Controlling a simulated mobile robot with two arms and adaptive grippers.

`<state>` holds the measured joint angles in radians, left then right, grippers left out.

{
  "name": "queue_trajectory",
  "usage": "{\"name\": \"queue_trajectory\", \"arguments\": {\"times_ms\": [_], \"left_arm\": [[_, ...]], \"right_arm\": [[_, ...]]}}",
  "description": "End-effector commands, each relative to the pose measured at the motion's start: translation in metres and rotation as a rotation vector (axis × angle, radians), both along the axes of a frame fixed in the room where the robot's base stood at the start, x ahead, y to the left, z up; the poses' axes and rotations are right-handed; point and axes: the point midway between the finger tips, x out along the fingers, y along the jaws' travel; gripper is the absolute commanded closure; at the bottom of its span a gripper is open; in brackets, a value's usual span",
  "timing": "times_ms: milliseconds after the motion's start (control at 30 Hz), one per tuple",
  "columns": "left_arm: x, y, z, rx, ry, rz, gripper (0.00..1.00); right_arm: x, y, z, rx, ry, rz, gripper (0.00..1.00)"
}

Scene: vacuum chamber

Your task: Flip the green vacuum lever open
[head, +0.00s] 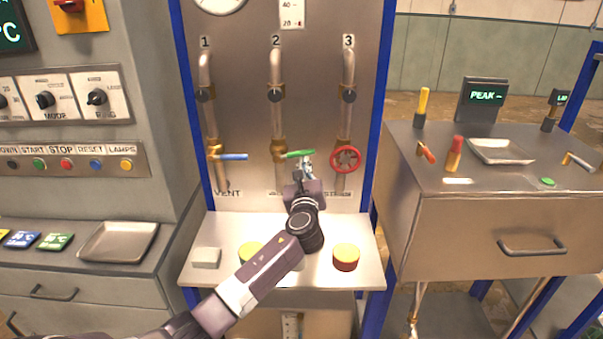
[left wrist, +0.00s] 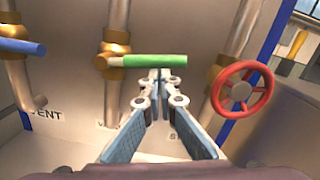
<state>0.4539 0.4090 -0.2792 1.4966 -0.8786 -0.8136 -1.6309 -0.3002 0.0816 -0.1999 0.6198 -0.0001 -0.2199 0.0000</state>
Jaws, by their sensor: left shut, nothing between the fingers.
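The green lever (head: 297,154) sits on the middle pipe, numbered 2, and lies about horizontal, pointing right from its brass valve (head: 279,150). In the left wrist view the green lever (left wrist: 150,61) runs across above my fingertips. My left gripper (head: 307,168) is shut and empty, with its tips just below the lever's right part. In the left wrist view my left gripper (left wrist: 159,76) has its fingertips together at the lever's lower edge; I cannot tell whether they touch it. My right gripper is not in view.
A blue lever (head: 233,157) on pipe 1 is at the left and a red handwheel (head: 345,159) on pipe 3 is close at the right. Below, a shelf (head: 225,280) holds a white block (head: 206,257) and round yellow-topped pieces (head: 346,256).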

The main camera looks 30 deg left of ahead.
Motion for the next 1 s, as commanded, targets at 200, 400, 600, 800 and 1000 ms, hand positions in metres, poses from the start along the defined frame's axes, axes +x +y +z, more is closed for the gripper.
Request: {"name": "queue_trajectory", "arguments": {"times_ms": [200, 400, 600, 800, 1000], "left_arm": [[0.008, 0.001, 0.02, -0.168, -0.109, 0.0, 1.0], [0.006, 0.004, 0.035, -0.331, -0.209, 0.0, 1.0], [0.002, 0.01, 0.048, -0.494, -0.309, 0.001, 1.0], [-0.002, 0.018, 0.06, -0.655, -0.408, 0.001, 1.0], [-0.008, 0.027, 0.069, -0.815, -0.506, 0.004, 1.0]], "right_arm": [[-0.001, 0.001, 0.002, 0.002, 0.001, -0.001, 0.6], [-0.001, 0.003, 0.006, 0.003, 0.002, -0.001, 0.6], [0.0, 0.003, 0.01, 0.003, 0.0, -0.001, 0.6], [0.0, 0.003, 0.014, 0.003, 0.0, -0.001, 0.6], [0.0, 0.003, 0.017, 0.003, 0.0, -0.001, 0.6]]}}
